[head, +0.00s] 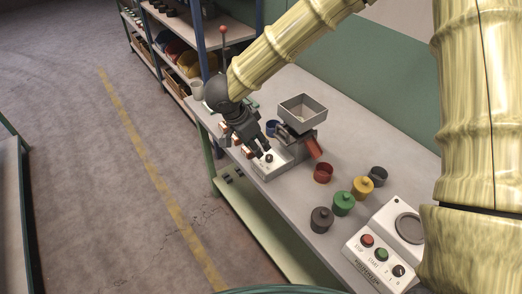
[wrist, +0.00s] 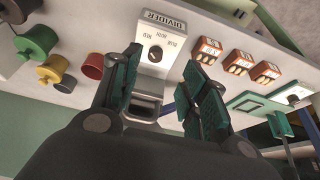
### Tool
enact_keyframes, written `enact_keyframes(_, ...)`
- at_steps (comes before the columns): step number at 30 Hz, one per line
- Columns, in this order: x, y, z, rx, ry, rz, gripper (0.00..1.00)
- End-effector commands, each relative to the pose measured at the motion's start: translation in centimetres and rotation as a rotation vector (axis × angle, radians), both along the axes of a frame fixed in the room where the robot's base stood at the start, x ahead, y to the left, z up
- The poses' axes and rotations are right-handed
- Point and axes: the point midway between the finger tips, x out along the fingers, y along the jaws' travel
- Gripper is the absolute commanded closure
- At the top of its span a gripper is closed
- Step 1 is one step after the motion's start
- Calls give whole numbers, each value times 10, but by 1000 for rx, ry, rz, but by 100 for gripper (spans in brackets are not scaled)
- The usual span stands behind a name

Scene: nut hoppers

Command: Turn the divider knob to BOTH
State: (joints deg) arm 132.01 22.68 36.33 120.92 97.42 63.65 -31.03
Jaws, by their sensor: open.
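The divider (head: 272,173) is a pale box on the bench below a grey hopper (head: 303,110) with a red chute. In the wrist view its panel (wrist: 166,29) appears upside down, with a DIVIDER label and small position words. The dark round divider knob (wrist: 155,54) is on that panel; it also shows in the head view (head: 269,157). Its exact pointing is too small to tell. My gripper (head: 262,150) is over the panel, fingers down. In the wrist view its two fingers (wrist: 168,75) are apart, with the knob showing beyond the gap and nothing between them.
A control box (head: 385,252) is at the near end. Orange labelled boxes (wrist: 239,62) stand beside the divider.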

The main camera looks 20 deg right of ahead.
Motion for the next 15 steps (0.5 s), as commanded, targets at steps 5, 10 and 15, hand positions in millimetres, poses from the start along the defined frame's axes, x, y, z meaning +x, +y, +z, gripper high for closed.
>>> enact_keyframes(5,10,-21,-32,1,13,-16,56)
enact_keyframes(10,20,-28,-61,0,20,-13,56)
enact_keyframes(15,22,-34,-77,1,18,-12,56)
